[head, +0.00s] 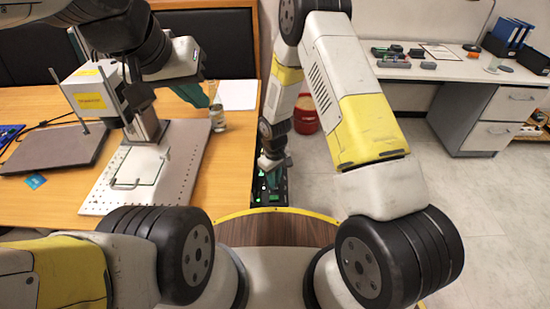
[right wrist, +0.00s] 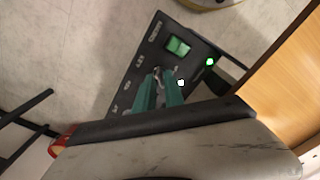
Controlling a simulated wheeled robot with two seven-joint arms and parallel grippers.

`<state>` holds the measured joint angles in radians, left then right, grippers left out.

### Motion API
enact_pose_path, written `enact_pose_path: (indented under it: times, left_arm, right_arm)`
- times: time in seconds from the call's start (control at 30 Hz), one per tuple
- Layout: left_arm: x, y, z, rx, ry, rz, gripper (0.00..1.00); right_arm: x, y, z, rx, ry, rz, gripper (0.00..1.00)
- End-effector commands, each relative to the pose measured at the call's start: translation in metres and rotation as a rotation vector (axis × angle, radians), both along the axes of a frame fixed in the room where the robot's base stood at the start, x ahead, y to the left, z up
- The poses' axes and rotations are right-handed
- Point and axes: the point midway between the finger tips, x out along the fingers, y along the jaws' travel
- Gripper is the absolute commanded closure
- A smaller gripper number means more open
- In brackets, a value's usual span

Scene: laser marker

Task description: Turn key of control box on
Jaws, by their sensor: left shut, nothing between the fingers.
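The dark control box (right wrist: 150,52) fills the middle of the right wrist view, with a lit green rocker switch (right wrist: 178,46), a glowing green lamp (right wrist: 210,61) and a white lamp. A small metal key (right wrist: 158,73) shows at the fingertips of my right gripper (right wrist: 160,80). The narrow gap between its green fingers does not show clearly whether they grip the key. In the head view the box (head: 270,196) is low beside the table, partly hidden under my right gripper. My left gripper (head: 200,96) is shut and empty above the wooden table, far from the box.
The wooden table (head: 232,165) holds the laser marker (head: 92,92), its perforated base plate (head: 190,150) and a small glass (head: 217,120). A red bucket (head: 306,122) stands on the floor behind my right arm. A white desk (head: 450,70) is at the back right. The right floor is clear.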

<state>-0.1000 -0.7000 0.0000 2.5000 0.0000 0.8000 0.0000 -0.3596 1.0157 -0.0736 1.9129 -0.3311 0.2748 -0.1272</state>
Motion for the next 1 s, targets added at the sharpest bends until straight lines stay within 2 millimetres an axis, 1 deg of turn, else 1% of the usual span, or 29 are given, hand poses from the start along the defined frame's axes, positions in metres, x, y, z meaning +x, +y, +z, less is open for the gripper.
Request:
enact_pose_path:
  times: [0.03,0.07,0.33,0.43,0.57,0.7,0.8,0.9,1.0]
  left_arm:
    - [0.000,0.000,0.000,0.000,0.000,0.000,1.00]
    - [0.000,0.000,0.000,0.000,0.000,0.000,1.00]
    - [0.000,0.000,0.000,0.000,0.000,0.000,1.00]
    - [0.000,0.000,0.000,0.000,0.000,0.000,1.00]
    - [0.000,0.000,0.000,0.000,0.000,0.000,1.00]
    - [0.000,0.000,0.000,0.000,0.000,0.000,1.00]
    - [0.000,0.000,0.000,0.000,0.000,0.000,1.00]
    - [0.000,0.000,0.000,0.000,0.000,0.000,1.00]
    - [0.000,0.000,0.000,0.000,0.000,0.000,1.00]
  right_arm:
    - [0.000,0.000,0.000,0.000,0.000,0.001,0.74]
    - [0.000,0.000,0.000,-0.001,0.001,0.001,0.72]
    - [-0.001,-0.001,0.000,-0.001,0.003,0.002,0.72]
    - [-0.001,0.000,0.005,-0.001,0.001,0.002,0.72]
    - [0.000,0.000,0.023,0.000,0.000,0.002,0.72]
    - [0.000,0.000,0.048,0.000,-0.001,0.002,0.72]
    - [0.000,0.000,0.063,0.000,0.000,0.002,0.72]
    - [-0.001,0.000,0.072,-0.001,0.001,0.002,0.72]
    - [-0.001,0.000,0.077,-0.001,0.002,0.002,0.72]
